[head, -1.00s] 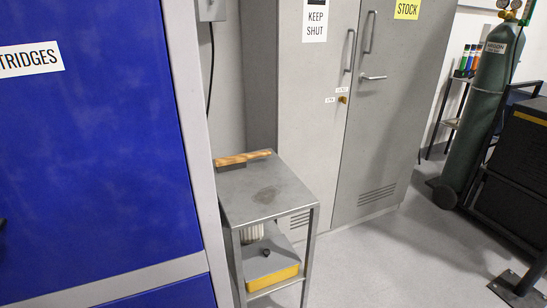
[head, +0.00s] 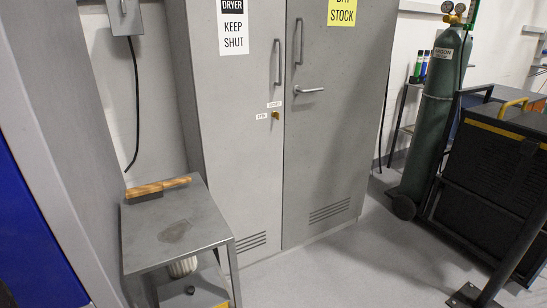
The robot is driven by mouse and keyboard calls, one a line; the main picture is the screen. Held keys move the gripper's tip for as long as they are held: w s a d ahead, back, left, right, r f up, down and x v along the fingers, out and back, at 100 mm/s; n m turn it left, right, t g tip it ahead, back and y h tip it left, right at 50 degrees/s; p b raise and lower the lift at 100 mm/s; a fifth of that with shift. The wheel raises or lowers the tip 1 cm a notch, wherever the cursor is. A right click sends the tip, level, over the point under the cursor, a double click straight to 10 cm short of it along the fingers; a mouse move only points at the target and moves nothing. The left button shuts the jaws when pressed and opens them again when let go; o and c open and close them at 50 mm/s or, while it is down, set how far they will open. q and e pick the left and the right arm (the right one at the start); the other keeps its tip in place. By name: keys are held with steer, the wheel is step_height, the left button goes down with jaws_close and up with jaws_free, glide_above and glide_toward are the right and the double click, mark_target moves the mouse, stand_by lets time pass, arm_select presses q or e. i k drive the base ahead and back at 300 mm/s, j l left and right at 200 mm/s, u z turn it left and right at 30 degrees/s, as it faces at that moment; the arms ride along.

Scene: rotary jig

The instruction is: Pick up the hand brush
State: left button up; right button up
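The hand brush (head: 158,187) has a light wooden back and handle, with a dark strip showing under its left part. It lies along the back edge of the top of a small grey metal stand (head: 175,228), at the lower left of the head view. The handle points right. Nothing lies on top of it. Neither of my grippers shows in the head view.
A grey dryer cabinet (head: 236,120) stands right behind the stand. A blue and grey unit (head: 62,140) rises close on the left. A green gas cylinder (head: 432,115) and a black machine (head: 485,185) stand at the right. The floor (head: 350,275) between is clear.

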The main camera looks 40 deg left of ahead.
mark_target(141, 194)
steer(key=i+l+z, duration=0.15)
steer(key=i+z, duration=0.2)
steer(key=i, duration=0.85)
steer(key=i+u, duration=0.55)
steer(key=u, duration=0.15)
steer(key=i+l+u, duration=0.1)
steer(key=i+u, duration=0.4)
steer(key=u, duration=0.3)
steer(key=i+u, duration=0.1)
steer(key=u, duration=0.3)
steer(key=i+l+u, duration=0.1)
steer(key=u, duration=0.35)
